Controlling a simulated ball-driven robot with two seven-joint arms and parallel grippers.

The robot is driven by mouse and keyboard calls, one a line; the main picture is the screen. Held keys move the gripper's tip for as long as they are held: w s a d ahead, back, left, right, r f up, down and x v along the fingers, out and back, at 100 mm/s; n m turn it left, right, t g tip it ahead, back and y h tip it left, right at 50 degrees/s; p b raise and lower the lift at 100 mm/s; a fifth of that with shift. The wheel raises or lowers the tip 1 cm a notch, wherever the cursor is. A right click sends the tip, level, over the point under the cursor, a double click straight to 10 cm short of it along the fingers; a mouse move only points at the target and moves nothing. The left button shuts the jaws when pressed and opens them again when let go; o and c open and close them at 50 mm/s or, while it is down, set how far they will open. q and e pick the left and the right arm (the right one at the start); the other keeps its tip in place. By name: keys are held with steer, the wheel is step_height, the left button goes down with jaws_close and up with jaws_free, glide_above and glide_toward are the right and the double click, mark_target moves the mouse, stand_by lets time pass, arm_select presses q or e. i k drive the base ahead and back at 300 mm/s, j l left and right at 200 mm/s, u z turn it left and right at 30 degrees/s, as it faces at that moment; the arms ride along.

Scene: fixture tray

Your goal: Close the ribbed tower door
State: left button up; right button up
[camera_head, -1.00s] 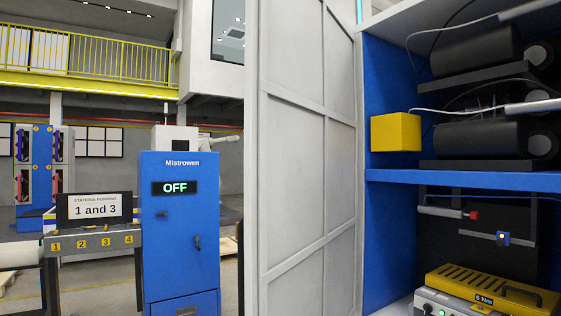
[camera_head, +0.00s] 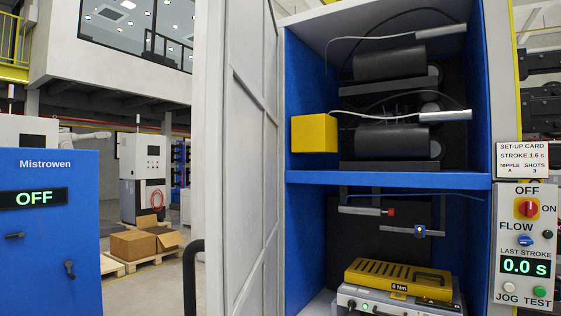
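The ribbed tower door (camera_head: 233,150) is a tall pale grey panel with raised ribs. It stands wide open on the left side of the blue tower (camera_head: 390,179), seen at a steep angle. A black handle-like bar (camera_head: 193,275) shows at the door's lower left edge. The tower's two compartments are exposed, with dark cylinders (camera_head: 392,141) and a yellow block (camera_head: 314,134) in the upper one. Neither of my grippers shows in the head view.
A yellow slotted case (camera_head: 398,279) sits on a pale unit in the lower compartment. A control panel (camera_head: 525,245) with knobs and a set-up card (camera_head: 522,159) is right of the opening. A blue Mistrowen cabinet (camera_head: 50,240) stands at left; cardboard boxes (camera_head: 135,243) lie on a pallet behind.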

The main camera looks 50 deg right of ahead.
mark_target(240, 244)
steer(key=i+j+z, duration=0.1)
steer(key=i+z, duration=0.15)
steer(key=z, duration=0.2)
steer(key=i+j+z, duration=0.15)
steer(key=z, duration=0.3)
steer(key=i+j+z, duration=0.2)
steer(key=z, duration=0.25)
steer(key=i+j+z, duration=0.15)
steer(key=j+z, duration=0.3)
steer(key=i+j+z, duration=0.25)
steer(key=j+z, duration=0.3)
steer(key=l+z, duration=0.25)
steer(key=z, duration=0.2)
